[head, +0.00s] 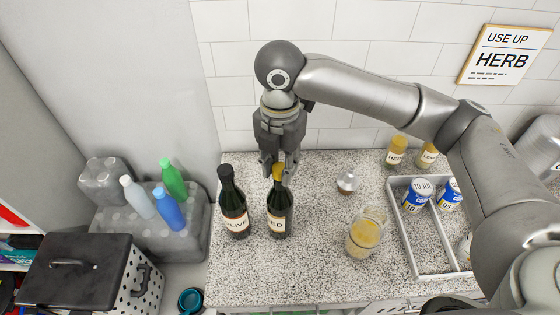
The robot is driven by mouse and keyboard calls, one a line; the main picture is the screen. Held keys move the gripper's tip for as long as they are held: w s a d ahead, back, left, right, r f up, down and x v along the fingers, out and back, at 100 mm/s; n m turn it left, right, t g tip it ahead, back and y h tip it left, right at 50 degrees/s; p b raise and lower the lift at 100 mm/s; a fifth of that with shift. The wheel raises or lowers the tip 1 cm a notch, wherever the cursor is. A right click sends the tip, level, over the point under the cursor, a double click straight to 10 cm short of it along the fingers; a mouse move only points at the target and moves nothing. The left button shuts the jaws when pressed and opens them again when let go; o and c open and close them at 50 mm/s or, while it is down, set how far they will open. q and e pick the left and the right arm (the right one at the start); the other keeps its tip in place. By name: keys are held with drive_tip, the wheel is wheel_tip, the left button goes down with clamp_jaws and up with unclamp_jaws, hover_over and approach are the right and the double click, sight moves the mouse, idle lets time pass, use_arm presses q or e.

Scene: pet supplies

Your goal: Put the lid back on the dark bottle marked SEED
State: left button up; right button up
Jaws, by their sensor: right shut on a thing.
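A dark bottle (279,208) stands upright on the speckled counter, its label reading "ED" in the visible part. My right gripper (279,172) points down over its mouth and is shut on a small yellow lid (278,171). The lid is at the top of the bottle's neck, in line with it. I cannot tell whether it is seated or just above the mouth. The gripper's fingers partly hide the lid. My left gripper is not in view.
A dark bottle marked OLIVE (233,208) stands close on the left. To the right are a small metal object (346,183), a glass jar of yellow contents (364,236) and a white tray (402,228) with cans.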

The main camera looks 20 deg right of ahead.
drive_tip(key=shift+p, duration=0.6)
idle(0.7)
drive_tip(key=shift+f, duration=0.1)
drive_tip(key=o, duration=0.8)
drive_tip(key=o, duration=0.5)
